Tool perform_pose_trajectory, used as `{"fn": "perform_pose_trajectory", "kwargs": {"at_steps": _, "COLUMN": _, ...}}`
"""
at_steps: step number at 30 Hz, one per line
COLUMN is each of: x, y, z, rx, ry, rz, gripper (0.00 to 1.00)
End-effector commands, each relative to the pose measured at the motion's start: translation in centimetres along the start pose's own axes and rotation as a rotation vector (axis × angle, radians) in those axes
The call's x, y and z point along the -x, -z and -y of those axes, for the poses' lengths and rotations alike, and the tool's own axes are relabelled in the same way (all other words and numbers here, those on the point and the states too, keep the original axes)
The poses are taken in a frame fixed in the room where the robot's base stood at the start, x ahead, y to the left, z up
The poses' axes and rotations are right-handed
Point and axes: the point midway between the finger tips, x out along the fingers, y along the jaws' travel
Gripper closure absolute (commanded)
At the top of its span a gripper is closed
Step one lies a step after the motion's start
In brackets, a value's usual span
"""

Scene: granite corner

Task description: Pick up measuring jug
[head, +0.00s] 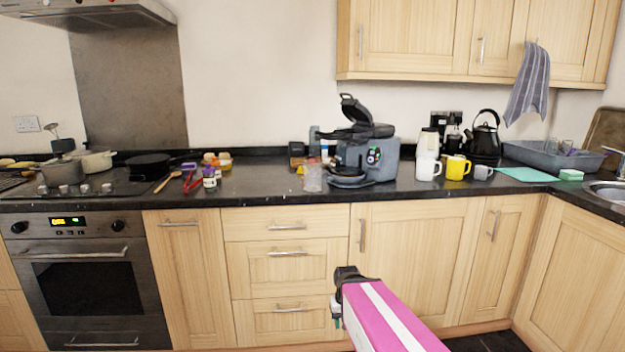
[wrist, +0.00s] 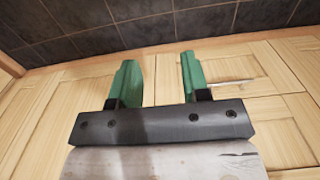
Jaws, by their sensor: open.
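A clear, see-through jug-like vessel (head: 313,178), likely the measuring jug, stands on the dark worktop just left of the grey waffle-maker-like appliance. It is small in the head view, so its markings and handle cannot be made out. My gripper (head: 337,311) is low in front of the cabinet doors, below the worktop and well apart from the vessel. In the wrist view my gripper (wrist: 158,80) shows two green fingers spread apart with nothing between them. The jug is not in the wrist view.
The grey appliance (head: 365,150) with its lid raised stands close right of the clear vessel. Worktop (head: 262,185) between is clear.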

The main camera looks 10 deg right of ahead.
Motion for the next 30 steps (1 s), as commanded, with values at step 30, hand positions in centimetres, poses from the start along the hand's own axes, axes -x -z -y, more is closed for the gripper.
{"fn": "perform_pose_trajectory", "kwargs": {"at_steps": 30, "x": 9.1, "y": 11.3, "z": 3.2, "rx": 0.332, "ry": 0.526, "rz": -0.194, "gripper": 0.57}}
